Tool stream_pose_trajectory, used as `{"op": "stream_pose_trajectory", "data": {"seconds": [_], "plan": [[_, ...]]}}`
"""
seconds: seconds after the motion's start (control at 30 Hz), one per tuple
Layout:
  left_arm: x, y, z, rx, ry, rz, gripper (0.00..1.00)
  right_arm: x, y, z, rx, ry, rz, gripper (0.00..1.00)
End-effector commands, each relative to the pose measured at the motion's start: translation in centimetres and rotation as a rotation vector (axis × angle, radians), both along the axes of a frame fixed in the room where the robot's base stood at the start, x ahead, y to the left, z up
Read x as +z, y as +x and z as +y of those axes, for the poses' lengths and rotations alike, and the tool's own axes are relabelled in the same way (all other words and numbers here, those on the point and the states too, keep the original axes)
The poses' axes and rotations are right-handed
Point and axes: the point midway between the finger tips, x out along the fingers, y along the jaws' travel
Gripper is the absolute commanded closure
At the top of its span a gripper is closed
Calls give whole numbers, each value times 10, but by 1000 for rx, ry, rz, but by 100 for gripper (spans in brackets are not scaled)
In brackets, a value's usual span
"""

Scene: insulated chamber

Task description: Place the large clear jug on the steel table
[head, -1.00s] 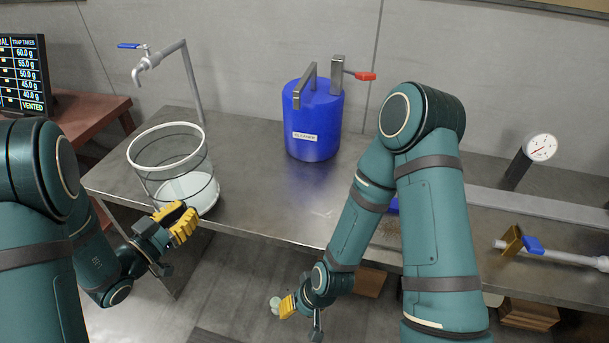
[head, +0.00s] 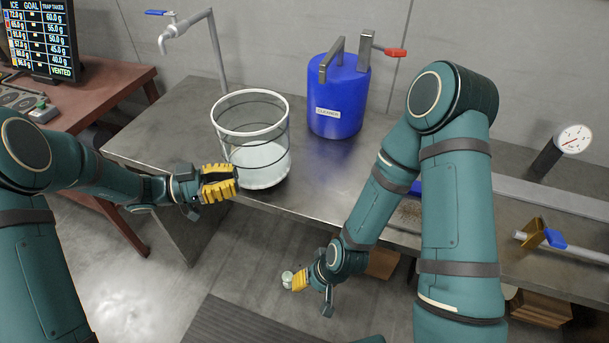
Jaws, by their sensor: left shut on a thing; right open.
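The large clear jug (head: 252,152) has a white rim and dark bands, with pale contents low inside. It looks upright, over the front left part of the steel table (head: 180,120). I cannot tell whether its base touches the top. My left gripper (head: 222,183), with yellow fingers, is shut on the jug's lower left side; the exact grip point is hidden. My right gripper (head: 292,281) is open, low in front of the table's front edge. A small pale round thing (head: 287,277) shows at its fingertips; I cannot tell whether they touch.
A tap (head: 172,38) on a bent pipe stands behind the jug to the left. A blue cleaner container (head: 338,100) stands behind it to the right. A gauge (head: 572,139) is at the far right. A reddish table (head: 105,88) with a screen (head: 42,38) is at left.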

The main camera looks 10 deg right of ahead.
Motion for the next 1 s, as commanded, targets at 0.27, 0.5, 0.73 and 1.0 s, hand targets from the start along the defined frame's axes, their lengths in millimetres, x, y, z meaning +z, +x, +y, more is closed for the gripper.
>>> {"op": "stream_pose_trajectory", "data": {"seconds": [0.27,0.5,0.73,1.0], "plan": [[0,-3,-70,-5,1,-1,100,-1,0,0,0,0,-1,53],[0,-4,-116,-2,0,-1,100,-2,0,0,0,0,-1,53],[1,-4,-130,0,-1,-1,100,-2,1,0,0,0,-1,53],[-29,-5,-141,-1,1,2,100,-8,1,0,-1,0,-3,53]]}}
